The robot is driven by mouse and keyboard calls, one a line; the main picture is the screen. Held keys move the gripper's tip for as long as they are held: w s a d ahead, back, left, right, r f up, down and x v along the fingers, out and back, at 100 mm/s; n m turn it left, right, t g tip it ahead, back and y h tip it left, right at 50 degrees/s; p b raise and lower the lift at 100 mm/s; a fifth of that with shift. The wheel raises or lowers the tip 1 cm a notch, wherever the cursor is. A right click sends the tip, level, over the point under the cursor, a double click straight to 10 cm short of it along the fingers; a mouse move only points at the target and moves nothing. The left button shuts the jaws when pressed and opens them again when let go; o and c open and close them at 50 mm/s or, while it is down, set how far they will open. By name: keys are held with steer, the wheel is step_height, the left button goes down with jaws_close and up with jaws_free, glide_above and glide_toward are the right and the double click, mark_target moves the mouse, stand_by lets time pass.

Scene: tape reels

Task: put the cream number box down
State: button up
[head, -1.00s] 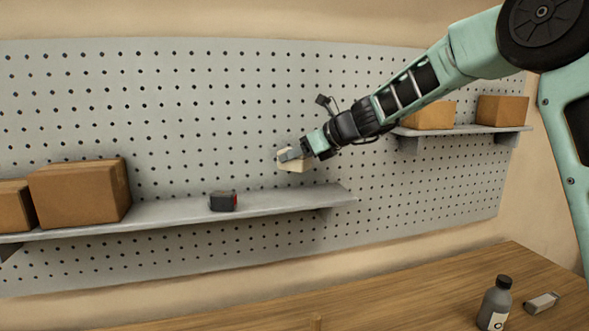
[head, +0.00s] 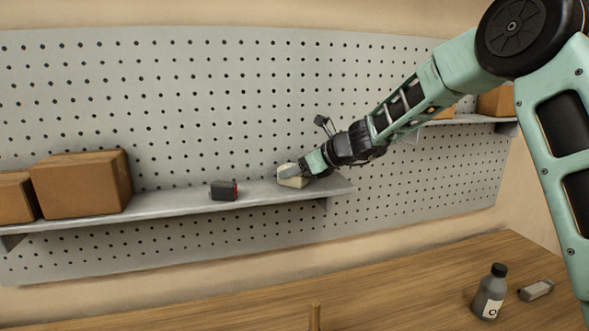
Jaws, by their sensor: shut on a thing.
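The cream number box (head: 291,181) is in the head view, at the right part of the grey lower shelf (head: 170,206). My gripper (head: 299,174) is shut on it from the right side. The box appears at the shelf's surface; I cannot tell whether it touches the shelf or is just above it. My gripper hides part of the box, and no number on it can be made out.
A dark tape reel or measure (head: 223,190) with a red edge sits on the shelf left of the box. Cardboard boxes (head: 82,184) fill the shelf's left end. A bottle (head: 489,293) and a small grey object (head: 536,290) are on the wooden table (head: 400,285).

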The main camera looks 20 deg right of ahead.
steer(key=o, duration=0.7)
steer(key=shift+f, duration=0.1)
steer(key=b+v, duration=0.2)
steer(key=v, duration=1)
steer(key=s+a+f+n+g+h, duration=0.1)
steer(key=s+a+f+n+g, duration=0.35)
steer(key=s+a+n, duration=0.55)
steer(key=s+a+f+n+g+h, duration=0.1)
steer(key=s+a+f+n+g, duration=0.2)
steer(key=s+a+f+n, duration=0.65)
steer(key=s+d+f+n+h, duration=0.1)
steer(key=s+n+h, duration=0.1)
steer(key=s+n, duration=0.3)
steer(key=s+d+f+n+h, duration=0.1)
steer(key=s+d+n+h, duration=0.1)
steer(key=s+n, duration=0.3)
steer(key=s+d+f+n+g+h, duration=0.1)
steer(key=s+n, duration=0.4)
steer(key=s, duration=0.5)
steer(key=shift+d+h, duration=0.5)
steer(key=shift+d, duration=0.25)
